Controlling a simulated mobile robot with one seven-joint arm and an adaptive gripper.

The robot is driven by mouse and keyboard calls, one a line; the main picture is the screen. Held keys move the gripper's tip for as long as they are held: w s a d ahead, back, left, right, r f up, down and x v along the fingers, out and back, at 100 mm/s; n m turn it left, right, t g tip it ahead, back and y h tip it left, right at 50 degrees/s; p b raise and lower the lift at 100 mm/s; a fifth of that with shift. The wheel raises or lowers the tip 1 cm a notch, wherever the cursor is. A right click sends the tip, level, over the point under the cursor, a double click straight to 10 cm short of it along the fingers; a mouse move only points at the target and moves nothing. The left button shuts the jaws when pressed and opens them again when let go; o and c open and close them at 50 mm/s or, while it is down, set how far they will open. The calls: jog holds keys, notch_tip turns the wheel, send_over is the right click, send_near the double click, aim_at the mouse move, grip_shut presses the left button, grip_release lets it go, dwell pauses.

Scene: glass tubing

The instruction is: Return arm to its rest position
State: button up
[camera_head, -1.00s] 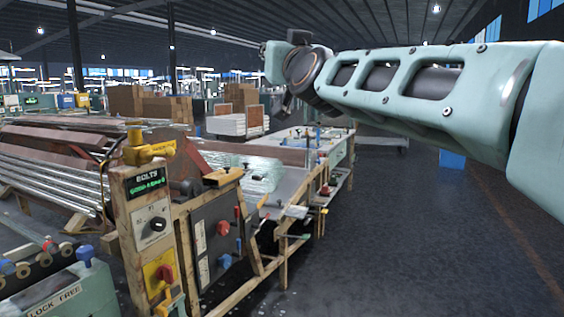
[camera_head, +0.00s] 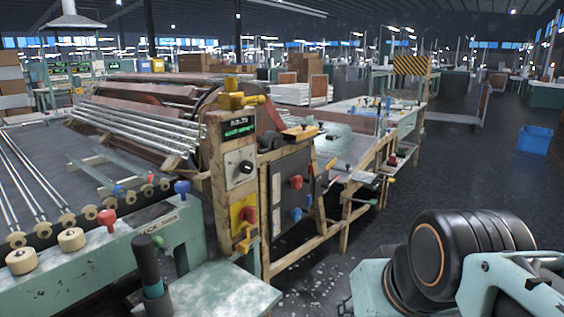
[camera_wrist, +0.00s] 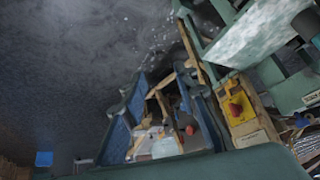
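My arm (camera_head: 470,260) shows at the lower right in the head view, as a teal link with a dark, ringed joint. My gripper is not visible in the head view. In the wrist view my gripper (camera_wrist: 162,88) shows two blue-teal fingers standing apart, with the wooden-framed bench seen beyond the gap. Nothing is held between them. The wrist view looks tilted over dark floor.
The control post (camera_head: 238,170) with yellow and red switches stands mid-scene, with glass tubes (camera_head: 150,125) behind it. A teal machine (camera_head: 100,260) with knobs fills the lower left. A blue bin (camera_head: 535,139) stands on open floor at the right.

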jog(key=s+f+g, duration=0.1)
jog(key=s+f, duration=0.2)
jog(key=s, duration=0.1)
notch_tip(320, 180, up, 34)
jog(key=w+p, duration=0.1)
jog(key=p, duration=3.2)
jog(key=shift+d+h, duration=0.25)
jog(key=shift+h, duration=0.05)
